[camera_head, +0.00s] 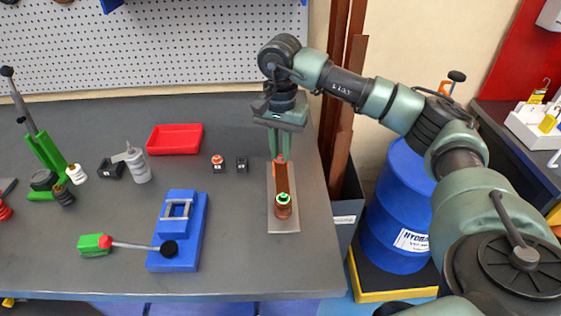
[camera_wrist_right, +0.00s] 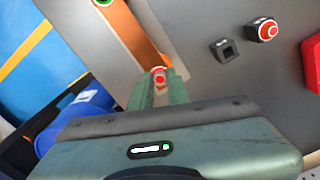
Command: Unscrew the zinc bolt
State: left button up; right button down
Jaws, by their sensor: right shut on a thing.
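A copper busbar (camera_head: 281,180) lies on a pale plate (camera_head: 289,218) near the table's right edge. At its far end my right gripper (camera_head: 280,157) points down, its jaws shut on a small bolt, which I take for the zinc bolt (camera_wrist_right: 159,76). In the right wrist view the bolt's red-ringed top shows between the green fingertips of my right gripper (camera_wrist_right: 160,87); its lower part is hidden. My left gripper is not in view.
A small red-topped piece (camera_head: 218,164) and a dark block (camera_head: 242,165) stand left of the plate. A red tray (camera_head: 175,139), a blue bender (camera_head: 179,230) and a green lever tool (camera_head: 45,150) stand farther left. A blue drum (camera_head: 398,205) stands beyond the right edge.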

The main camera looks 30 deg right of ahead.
jog(key=n, duration=0.4)
jog(key=shift+n+b, duration=0.4)
jog(key=shift+n, duration=0.4)
jog(key=n, duration=0.5)
jog(key=shift+n+b, duration=0.3)
jog(key=shift+n, duration=0.1)
jog(key=c, duration=1.6)
grip_release()
jog(key=shift+c, duration=0.2)
